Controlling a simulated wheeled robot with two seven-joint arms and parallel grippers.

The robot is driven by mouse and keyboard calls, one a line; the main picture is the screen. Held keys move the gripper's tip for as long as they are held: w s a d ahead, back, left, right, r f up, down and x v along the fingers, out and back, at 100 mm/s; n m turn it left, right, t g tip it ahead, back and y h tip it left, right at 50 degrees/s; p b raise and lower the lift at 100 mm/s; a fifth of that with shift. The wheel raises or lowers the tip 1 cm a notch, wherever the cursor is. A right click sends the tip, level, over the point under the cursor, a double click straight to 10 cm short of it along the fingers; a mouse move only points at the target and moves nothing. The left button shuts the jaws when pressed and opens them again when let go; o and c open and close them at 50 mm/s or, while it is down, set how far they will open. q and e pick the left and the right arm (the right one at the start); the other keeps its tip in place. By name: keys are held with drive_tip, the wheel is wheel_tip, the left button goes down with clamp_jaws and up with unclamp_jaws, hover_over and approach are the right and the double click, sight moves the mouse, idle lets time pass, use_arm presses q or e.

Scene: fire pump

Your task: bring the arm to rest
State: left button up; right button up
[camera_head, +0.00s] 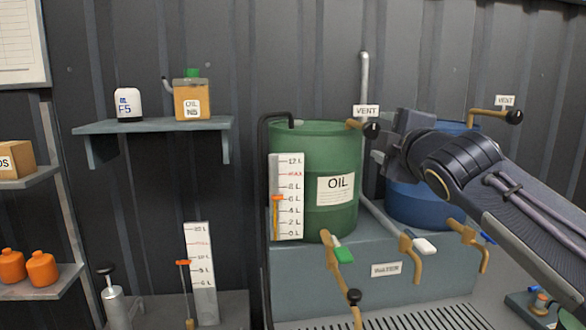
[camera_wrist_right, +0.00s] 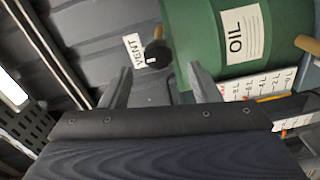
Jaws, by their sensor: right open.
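My right arm comes in from the right in the head view, with its gripper (camera_head: 388,138) between the green oil drum (camera_head: 322,222) and the blue drum (camera_head: 412,203). The right wrist view shows the two fingers of the gripper (camera_wrist_right: 160,75) apart, with nothing held between them. The black knob of the vent handle (camera_head: 372,130) is close to the gripper in the head view. In the wrist view the knob (camera_wrist_right: 157,52) appears just beyond the fingertips; I cannot tell whether they touch. My left gripper is not in view.
A second vent handle (camera_head: 514,117) stands above the blue drum. Taps (camera_head: 408,248) stick out in front of the grey base (camera_head: 300,285). Orange bottles (camera_head: 42,268) stand lower left.

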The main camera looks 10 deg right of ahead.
drive_tip(key=s+a+f+m+g+y, duration=0.1)
drive_tip(key=s+f+m+g, duration=0.25)
drive_tip(key=s+f, duration=0.45)
drive_tip(key=s+f+m+g, duration=0.3)
drive_tip(key=s+f+m, duration=0.2)
drive_tip(key=f, duration=0.7)
drive_tip(key=s+a+f+m+g+y, duration=0.1)
drive_tip(key=s+f+m+g, duration=0.4)
drive_tip(key=f, duration=0.6)
drive_tip(key=s+a+f+m+y, duration=0.2)
drive_tip(key=s+a+f, duration=0.4)
drive_tip(key=s+f, duration=0.3)
drive_tip(key=s+m+g, duration=0.1)
drive_tip(key=s, duration=0.1)
drive_tip(key=shift+s+f+m+y, duration=0.3)
drive_tip(key=shift+f+m+y, duration=0.05)
drive_tip(key=shift+y, duration=0.05)
drive_tip(key=shift+c, duration=0.2)
